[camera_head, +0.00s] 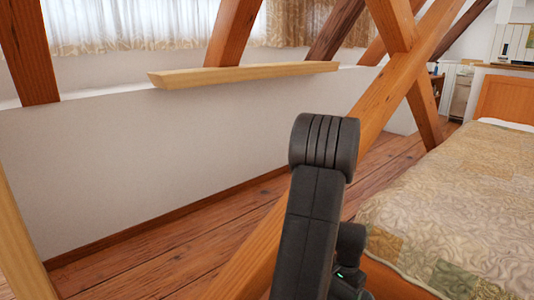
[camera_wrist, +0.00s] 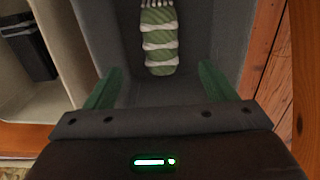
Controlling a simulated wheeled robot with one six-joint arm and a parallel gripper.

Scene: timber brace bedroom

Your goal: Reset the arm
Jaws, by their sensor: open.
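My gripper (camera_wrist: 160,82) shows in the wrist view with its two green fingers spread wide apart. Nothing is held between them. A green and white banded object (camera_wrist: 159,38) lies beyond the fingers, inside a grey, walled container (camera_wrist: 98,25). Its upper end is cut off by the picture edge. In the head view my dark arm (camera_head: 315,200) rises in the lower middle, and the gripper itself does not show there.
Crossed timber beams (camera_head: 385,95) stand close behind my arm. A bed (camera_head: 455,205) is at the right. A white low wall (camera_head: 170,160) with a wooden ledge (camera_head: 245,73) runs at the left. Bare wooden floor (camera_head: 190,245) lies between. A dark block (camera_wrist: 28,50) shows left in the wrist view.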

